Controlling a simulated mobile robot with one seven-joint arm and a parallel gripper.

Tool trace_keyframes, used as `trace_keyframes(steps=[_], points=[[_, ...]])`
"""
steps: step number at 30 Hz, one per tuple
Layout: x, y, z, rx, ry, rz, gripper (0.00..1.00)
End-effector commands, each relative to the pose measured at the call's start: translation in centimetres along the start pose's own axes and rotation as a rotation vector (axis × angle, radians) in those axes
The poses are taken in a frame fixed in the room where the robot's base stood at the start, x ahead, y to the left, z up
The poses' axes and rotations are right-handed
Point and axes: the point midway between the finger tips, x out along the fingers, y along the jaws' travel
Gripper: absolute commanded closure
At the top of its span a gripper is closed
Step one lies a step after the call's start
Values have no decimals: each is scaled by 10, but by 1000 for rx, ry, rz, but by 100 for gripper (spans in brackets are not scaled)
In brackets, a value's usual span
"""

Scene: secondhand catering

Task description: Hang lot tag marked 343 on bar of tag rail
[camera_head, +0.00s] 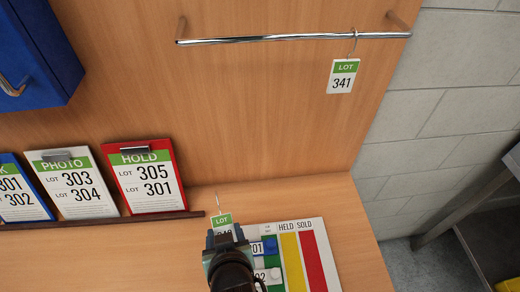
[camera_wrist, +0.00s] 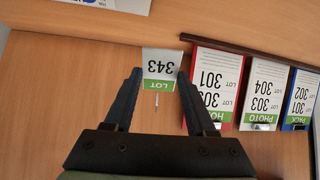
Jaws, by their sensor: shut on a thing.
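The lot tag marked 343 (camera_wrist: 160,66) is a white card with a green LOT band, held between the two fingers of my gripper (camera_wrist: 158,82). In the head view its green top (camera_head: 222,219) and wire hook show above my gripper (camera_head: 226,238), which hides most of the card. The tag rail (camera_head: 270,39) is a chrome bar on two brackets, high on the wooden back panel, well above and apart from the held tag. A tag marked 341 (camera_head: 342,77) hangs from the bar by its hook near the right end.
Clipboards marked HOLD (camera_head: 150,178) and PHOTO (camera_head: 72,186) and a blue one (camera_head: 22,192) lean on a ledge at the left. A board with HELD and SOLD columns (camera_head: 314,262) lies beside my gripper. A blue cabinet (camera_head: 40,50) is upper left. The bar's left and middle are bare.

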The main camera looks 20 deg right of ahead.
Motion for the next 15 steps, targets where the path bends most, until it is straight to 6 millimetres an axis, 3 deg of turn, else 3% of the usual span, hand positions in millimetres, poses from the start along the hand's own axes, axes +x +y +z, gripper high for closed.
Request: trace_keyframes(steps=[8,15], points=[[-68,28,-74,42,474,75,96],[-164,46,-140,43,855,131,96]])
